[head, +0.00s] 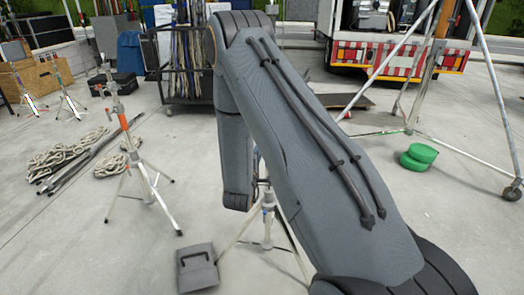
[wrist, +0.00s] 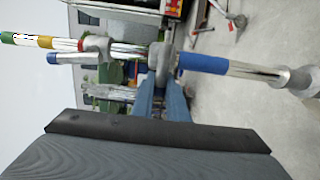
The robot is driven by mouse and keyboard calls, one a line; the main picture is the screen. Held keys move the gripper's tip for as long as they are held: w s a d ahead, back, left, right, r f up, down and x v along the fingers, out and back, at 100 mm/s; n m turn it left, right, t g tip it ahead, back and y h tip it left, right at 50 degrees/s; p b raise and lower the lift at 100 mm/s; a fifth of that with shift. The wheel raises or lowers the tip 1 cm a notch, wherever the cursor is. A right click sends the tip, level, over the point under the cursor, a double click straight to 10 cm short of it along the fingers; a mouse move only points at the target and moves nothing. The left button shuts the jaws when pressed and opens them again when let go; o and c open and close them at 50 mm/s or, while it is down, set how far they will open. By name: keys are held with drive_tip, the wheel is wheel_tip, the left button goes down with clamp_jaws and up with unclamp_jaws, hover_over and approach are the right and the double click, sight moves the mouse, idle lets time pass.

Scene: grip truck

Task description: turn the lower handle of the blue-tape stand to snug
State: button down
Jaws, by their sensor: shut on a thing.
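In the wrist view, which is turned on its side, the blue-tape stand's metal tube runs across the top with a band of blue tape (wrist: 203,64). A grey collar with a handle (wrist: 161,60) sits on the tube just left of that tape. My gripper (wrist: 162,80) is shut on this handle, its two blue-grey fingers reaching up to it. The handle's exact angle is hard to tell. In the head view a silver stand (head: 267,222) shows below my arm; its upper part and my gripper are hidden behind the arm.
A grey sandbag (head: 197,268) lies left of the stand's legs. An orange-banded stand (head: 125,123) and coiled rope (head: 62,158) are further left. A pole cart (head: 185,65) and a truck (head: 395,45) stand behind. A green bundle (head: 418,156) lies right.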

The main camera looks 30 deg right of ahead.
drive_tip(key=c, duration=1.7)
unclamp_jaws()
drive_tip(key=shift+a, duration=0.1)
drive_tip(key=shift+c, duration=0.2)
drive_tip(key=v, duration=0.7)
drive_tip(key=shift+s+a+b, duration=0.2)
drive_tip(key=shift+s+b, duration=0.15)
